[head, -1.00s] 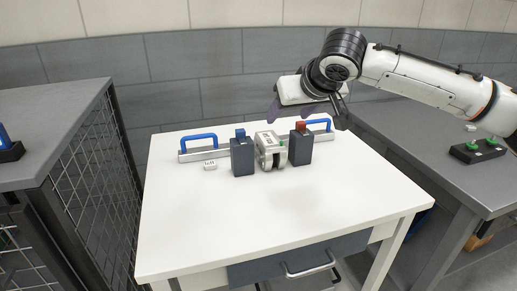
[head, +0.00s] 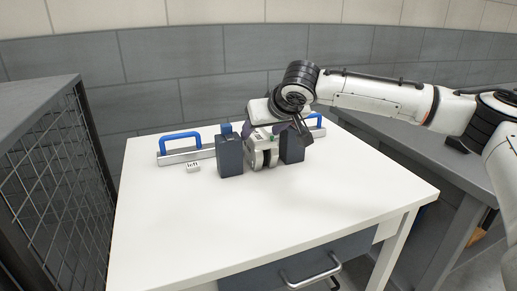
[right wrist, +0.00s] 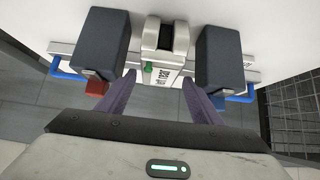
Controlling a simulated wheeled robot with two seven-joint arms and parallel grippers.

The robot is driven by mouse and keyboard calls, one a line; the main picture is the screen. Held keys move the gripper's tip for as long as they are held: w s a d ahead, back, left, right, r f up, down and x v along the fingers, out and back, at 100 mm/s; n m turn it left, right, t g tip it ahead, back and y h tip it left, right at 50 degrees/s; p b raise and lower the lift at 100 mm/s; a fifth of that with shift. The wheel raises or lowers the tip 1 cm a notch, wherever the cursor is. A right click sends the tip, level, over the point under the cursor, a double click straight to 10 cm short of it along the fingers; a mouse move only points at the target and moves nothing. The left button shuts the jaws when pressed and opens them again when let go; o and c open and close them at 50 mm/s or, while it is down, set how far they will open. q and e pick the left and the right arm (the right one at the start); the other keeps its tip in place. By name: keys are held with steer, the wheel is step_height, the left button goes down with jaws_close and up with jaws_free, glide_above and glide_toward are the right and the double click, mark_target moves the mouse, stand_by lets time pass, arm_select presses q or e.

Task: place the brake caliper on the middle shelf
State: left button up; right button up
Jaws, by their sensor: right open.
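The brake caliper (head: 262,153) is a light grey block with a slot in its front. It stands upright on the white table between two dark blocks. My right gripper (head: 277,128) is above and behind it, pointing down at it. In the right wrist view the open purple fingers (right wrist: 158,77) reach to either side of the caliper's near edge (right wrist: 164,42), by a code label and a green dot. I see no clear grip on it. My left gripper is not in view. No middle shelf can be made out.
Dark blocks, left (head: 229,155) and right (head: 291,147), closely flank the caliper. A rail with blue handles (head: 181,141) lies behind, with a small "left" tag (head: 193,168). The table (head: 260,220) is clear in front. A mesh-sided cabinet (head: 52,160) stands at left.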

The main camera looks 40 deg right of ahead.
mark_target(258, 134)
steer(key=x, duration=0.4)
steer(key=shift+f, duration=0.15)
jaws_close()
steer(key=shift+w+r, duration=0.1)
steer(key=shift+r, duration=0.15)
